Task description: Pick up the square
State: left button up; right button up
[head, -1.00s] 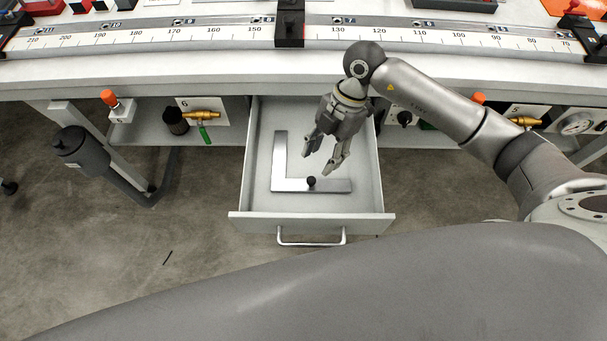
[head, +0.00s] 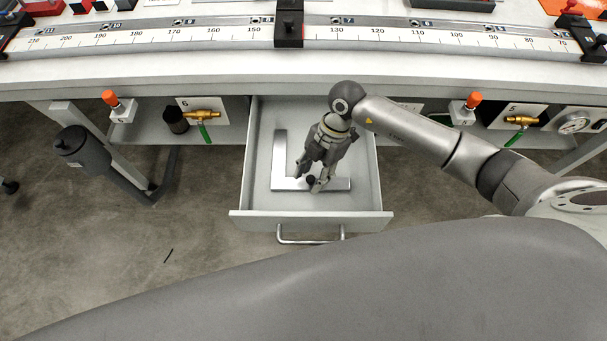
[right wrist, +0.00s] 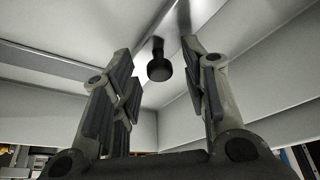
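The square (head: 280,160) is a flat, L-shaped metal piece lying in the open drawer (head: 362,200). A black knob (head: 311,180) stands on its near leg; the knob also shows in the right wrist view (right wrist: 159,66). My right gripper (head: 307,187) is down in the drawer at the knob. In the right wrist view its fingers (right wrist: 160,80) are spread, with the knob between and beyond them, clear of both pads. In the head view the fingers partly cover the near leg and the knob. My left gripper is not in view.
The drawer's side walls and front, with its handle (head: 310,238), enclose the right gripper. The bench top (head: 150,75) with a ruler scale (head: 390,38) overhangs the drawer's back. Valves (head: 203,116) flank the drawer on both sides.

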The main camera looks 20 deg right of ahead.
grip_shut()
jog(key=shift+r, duration=0.15)
